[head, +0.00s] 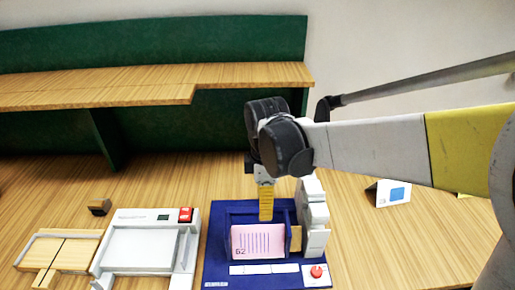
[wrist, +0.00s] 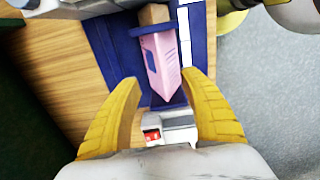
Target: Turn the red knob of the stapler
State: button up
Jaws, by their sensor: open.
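The stapler (head: 313,213) is a white upright machine at the right side of a blue base (head: 216,235). Its red knob (head: 316,271) sits on a white plate at the base's front right corner. My gripper (head: 266,217) hangs above and behind the card, left of the stapler's body and behind the knob. In the wrist view its yellow fingers (wrist: 165,92) are spread apart with nothing held; the pink card (wrist: 161,62) lies beyond them. I cannot make out the knob there.
A white device (head: 143,250) with a red button (head: 186,214) stands left of the base. A wooden tray (head: 60,252) and a small dark block (head: 99,207) are further left. A white-and-blue card (head: 392,193) stands at the right. The table right of the stapler is mostly clear.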

notch_tip(320, 180, down, 10)
jog(key=shift+d+r, duration=0.1)
jog(key=shift+r, duration=0.05)
notch_tip(320, 180, up, 14)
jog(key=p, duration=1.1)
jog(key=shift+s+d, duration=0.1)
